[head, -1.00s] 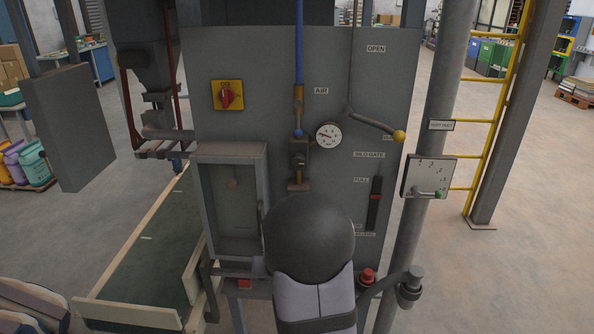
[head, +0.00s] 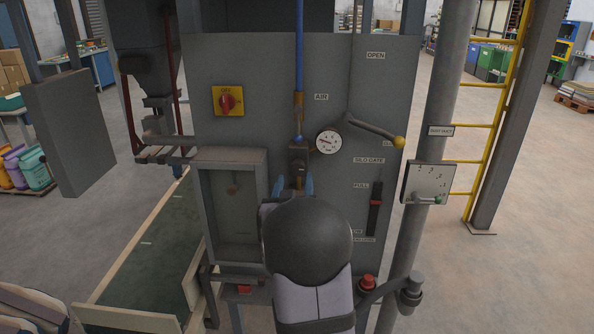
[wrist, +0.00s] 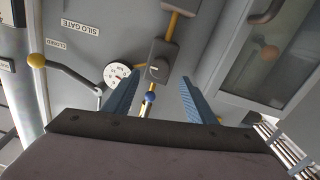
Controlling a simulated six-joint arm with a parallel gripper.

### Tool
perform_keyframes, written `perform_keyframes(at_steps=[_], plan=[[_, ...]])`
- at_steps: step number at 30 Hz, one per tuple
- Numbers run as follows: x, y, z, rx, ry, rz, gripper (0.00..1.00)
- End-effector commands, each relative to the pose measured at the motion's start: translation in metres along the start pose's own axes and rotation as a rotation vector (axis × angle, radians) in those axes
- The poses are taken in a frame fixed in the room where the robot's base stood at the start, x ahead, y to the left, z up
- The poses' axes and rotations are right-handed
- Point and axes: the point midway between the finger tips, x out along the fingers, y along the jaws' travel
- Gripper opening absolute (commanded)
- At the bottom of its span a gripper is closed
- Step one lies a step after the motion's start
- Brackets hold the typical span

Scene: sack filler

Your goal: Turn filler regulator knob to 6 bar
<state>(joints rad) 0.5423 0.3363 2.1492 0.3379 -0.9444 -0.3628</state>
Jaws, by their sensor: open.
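The filler regulator is a grey block (head: 298,158) on the air pipe, on the grey panel. In the wrist view its round dark knob (wrist: 158,69) faces me on the block. A white round pressure gauge (head: 328,141) sits to its right in the head view; it also shows in the wrist view (wrist: 117,73). Its needle points leftward in the head view, but the scale is too small to read. My gripper (head: 294,186) is open and empty, just below the regulator. In the wrist view its blue fingers (wrist: 158,83) are spread, with the knob between and beyond their tips.
A blue ball (head: 298,139) is on the pipe above the regulator. The silo gate lever ends in a yellow ball (head: 399,142) at right. A red-and-yellow switch (head: 228,100) is at upper left. A framed box (head: 204,210) juts out at left, and a red button (head: 367,281) is low.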

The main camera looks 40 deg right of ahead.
Motion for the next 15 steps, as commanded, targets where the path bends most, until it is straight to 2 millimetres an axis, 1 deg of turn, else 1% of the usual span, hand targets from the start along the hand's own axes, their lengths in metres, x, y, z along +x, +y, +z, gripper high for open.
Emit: perform_keyframes(at_steps=[15], plan=[[0.055,0.000,-0.002,0.001,-0.002,0.000,0.51]])
